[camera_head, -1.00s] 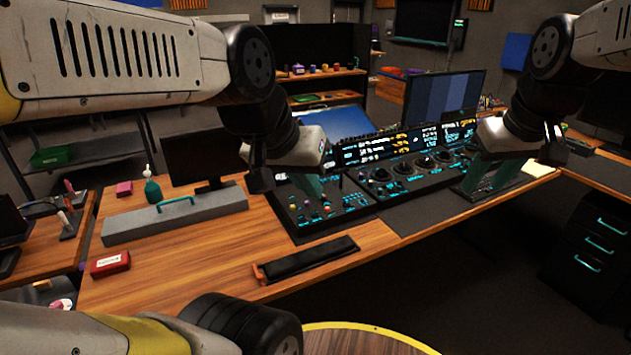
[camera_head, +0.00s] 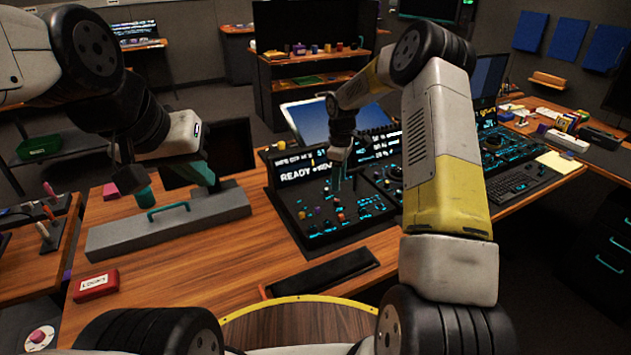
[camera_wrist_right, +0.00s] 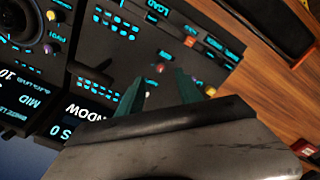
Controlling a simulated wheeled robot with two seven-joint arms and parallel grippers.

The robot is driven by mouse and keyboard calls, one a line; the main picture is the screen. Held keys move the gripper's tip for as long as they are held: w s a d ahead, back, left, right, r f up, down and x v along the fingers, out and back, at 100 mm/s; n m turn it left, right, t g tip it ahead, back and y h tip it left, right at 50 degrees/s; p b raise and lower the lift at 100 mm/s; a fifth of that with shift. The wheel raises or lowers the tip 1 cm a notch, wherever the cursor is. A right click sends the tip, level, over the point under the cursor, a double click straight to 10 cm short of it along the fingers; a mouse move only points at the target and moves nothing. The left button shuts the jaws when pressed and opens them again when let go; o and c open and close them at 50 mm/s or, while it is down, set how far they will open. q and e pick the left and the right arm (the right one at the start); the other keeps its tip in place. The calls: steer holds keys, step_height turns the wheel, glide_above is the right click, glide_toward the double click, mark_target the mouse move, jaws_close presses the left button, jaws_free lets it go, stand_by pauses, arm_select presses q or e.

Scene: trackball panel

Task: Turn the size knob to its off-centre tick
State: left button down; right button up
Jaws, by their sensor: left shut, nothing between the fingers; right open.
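The console's left panel (camera_head: 300,232) carries several small coloured knobs; I cannot read which one is labelled size. My right gripper (camera_head: 337,183) points down over this panel, open and empty. In the right wrist view its two teal fingers (camera_wrist_right: 160,78) stand apart, with a small red knob (camera_wrist_right: 160,68) showing between and beyond their tips. A yellow knob (camera_wrist_right: 210,90) shows to the right of the fingers and an orange one (camera_wrist_right: 190,42) farther up. Contact with any knob cannot be made out. My left gripper (camera_head: 211,182) is shut and empty above the grey block's right end.
A grey block with a teal handle (camera_head: 168,210) lies on the wooden desk left of the console. A red box (camera_head: 96,285) sits at the front left. A black pad (camera_head: 325,272) lies before the panel. A lit screen (camera_head: 304,172) stands behind the knobs.

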mark_target(337, 200)
step_height(337, 200, down, 8)
steer(key=shift+r, duration=0.1)
stand_by(0.4)
steer(key=shift+c, duration=0.4)
jaws_close()
